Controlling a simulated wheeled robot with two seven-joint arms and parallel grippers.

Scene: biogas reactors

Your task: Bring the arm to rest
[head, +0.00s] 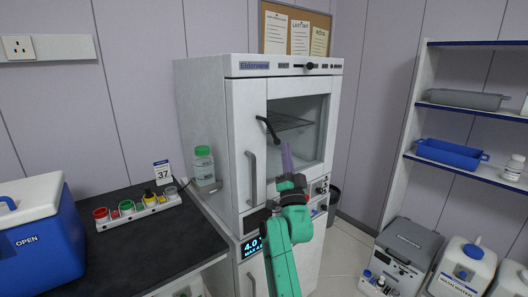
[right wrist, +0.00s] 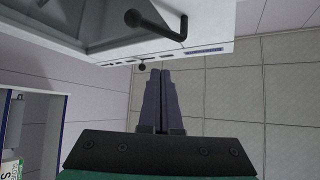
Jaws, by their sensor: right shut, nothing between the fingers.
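My right arm (head: 283,250) is green and reaches up from the bottom of the head view. My right gripper (head: 287,157) has purple fingers, and it is raised in front of the window of the white cabinet (head: 208,110). In the right wrist view the gripper's two fingers (right wrist: 160,95) lie together with nothing between them. They point toward the grey panelled surface beside the cabinet. The left gripper does not show.
Shelves at right hold a blue tray (head: 450,153). A grey case (head: 412,247) and white canisters (head: 463,268) stand on the floor.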

